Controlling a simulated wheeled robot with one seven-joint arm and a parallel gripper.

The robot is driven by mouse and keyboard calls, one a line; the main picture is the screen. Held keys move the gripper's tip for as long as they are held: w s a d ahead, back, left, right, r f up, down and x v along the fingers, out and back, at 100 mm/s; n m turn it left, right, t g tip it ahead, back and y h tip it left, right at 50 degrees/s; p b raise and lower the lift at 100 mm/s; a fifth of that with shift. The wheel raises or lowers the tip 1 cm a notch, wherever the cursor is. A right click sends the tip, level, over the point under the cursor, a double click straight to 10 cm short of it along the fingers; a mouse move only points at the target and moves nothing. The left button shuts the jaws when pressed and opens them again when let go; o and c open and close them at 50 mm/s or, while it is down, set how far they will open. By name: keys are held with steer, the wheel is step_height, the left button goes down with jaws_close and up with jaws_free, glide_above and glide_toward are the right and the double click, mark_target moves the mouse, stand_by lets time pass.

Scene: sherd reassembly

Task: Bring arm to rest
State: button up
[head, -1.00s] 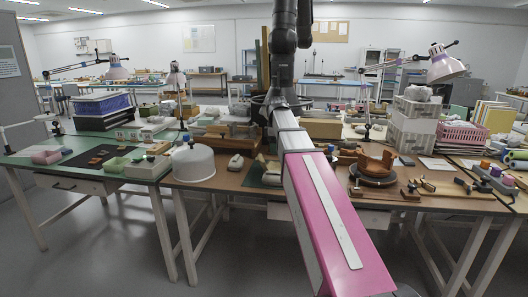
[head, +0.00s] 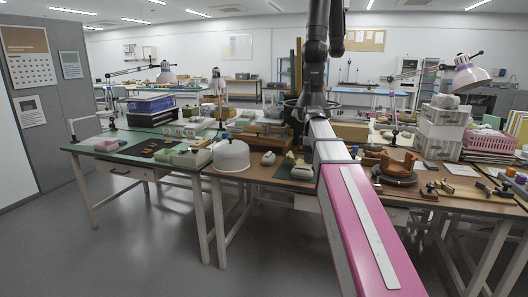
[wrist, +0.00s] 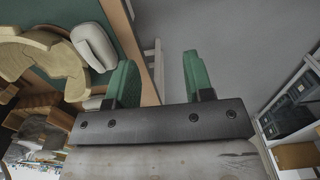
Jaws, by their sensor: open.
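My gripper (wrist: 155,85) shows in the wrist view with two green fingers spread apart and nothing between them. It hangs beside the wooden table edge, over or near the grey floor. In the head view my arm reaches forward over the front of the workbench; the fingers cannot be made out there. In the wrist view a tan, curved piece (wrist: 48,62) lies at the left on a green surface, with a white rounded object (wrist: 94,46) beside it, close to the left finger.
A white dome (head: 231,155) and a brown broken vessel (head: 390,160) on a round stand are on the bench. A white crate stack (head: 440,130) and pink basket (head: 487,144) stand at right. Shelving (wrist: 290,120) shows in the wrist view. Floor (head: 130,240) is clear at front left.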

steer(key=s+f+m, duration=0.4)
steer(key=s+f, duration=0.3)
steer(key=f, duration=0.4)
steer(key=s+f+m, duration=0.5)
steer(key=s+f, duration=0.2)
steer(key=f, duration=0.5)
steer(key=s+f+m, duration=0.5)
steer(key=s+f, duration=0.1)
steer(key=f, duration=0.6)
steer(key=shift+s, duration=0.4)
